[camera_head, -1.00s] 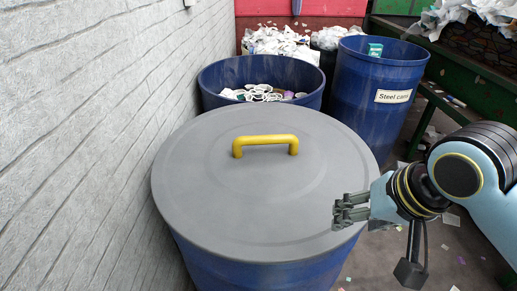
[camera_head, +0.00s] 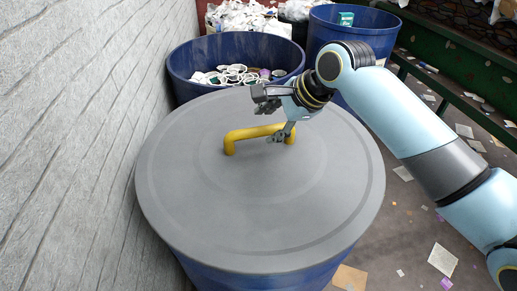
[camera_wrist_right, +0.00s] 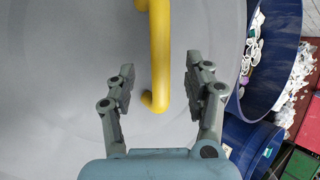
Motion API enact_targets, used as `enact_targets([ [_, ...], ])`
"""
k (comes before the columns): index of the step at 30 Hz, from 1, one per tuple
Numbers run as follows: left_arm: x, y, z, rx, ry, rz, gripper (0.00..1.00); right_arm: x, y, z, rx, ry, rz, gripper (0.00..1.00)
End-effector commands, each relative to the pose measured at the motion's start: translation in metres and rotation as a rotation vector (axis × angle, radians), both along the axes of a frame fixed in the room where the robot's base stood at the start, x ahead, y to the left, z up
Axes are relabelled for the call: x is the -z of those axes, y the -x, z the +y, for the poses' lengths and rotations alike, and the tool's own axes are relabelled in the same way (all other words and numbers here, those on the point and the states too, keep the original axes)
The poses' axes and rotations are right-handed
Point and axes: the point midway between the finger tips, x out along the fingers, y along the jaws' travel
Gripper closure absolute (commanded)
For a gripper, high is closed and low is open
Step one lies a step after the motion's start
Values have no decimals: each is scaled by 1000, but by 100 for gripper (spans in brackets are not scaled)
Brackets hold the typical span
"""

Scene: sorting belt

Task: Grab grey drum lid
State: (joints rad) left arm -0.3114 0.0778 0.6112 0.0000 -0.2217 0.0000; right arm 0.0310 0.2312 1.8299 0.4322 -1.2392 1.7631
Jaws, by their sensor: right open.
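The grey drum lid (camera_head: 250,205) is round and lies on a blue drum (camera_head: 255,281). A yellow bar handle (camera_head: 240,136) stands up from it. My right gripper (camera_head: 268,116) is over the handle's right end, with its jaws apart. In the right wrist view the handle (camera_wrist_right: 159,55) runs between the two open fingers of my right gripper (camera_wrist_right: 159,85), with gaps on both sides. The lid (camera_wrist_right: 70,60) fills most of that view. Part of the handle's right end is hidden by a finger in the head view. My left gripper is not in view.
A grey block wall (camera_head: 70,140) stands close on the left. Behind the lid are an open blue drum (camera_head: 190,65) holding cans and another blue drum (camera_head: 325,22). Litter lies on the floor (camera_head: 410,240) to the right.

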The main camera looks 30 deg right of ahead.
Motion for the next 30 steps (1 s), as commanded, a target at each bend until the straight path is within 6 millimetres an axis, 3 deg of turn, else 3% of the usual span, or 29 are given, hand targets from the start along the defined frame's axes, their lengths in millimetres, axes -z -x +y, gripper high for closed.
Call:
enact_targets([
  [12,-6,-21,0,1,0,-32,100,41,-29,10,-1,1,0,48],
  [21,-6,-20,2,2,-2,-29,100,45,-31,10,-3,3,0,49],
  [30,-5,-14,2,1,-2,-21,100,45,-31,10,-2,4,0,88],
])
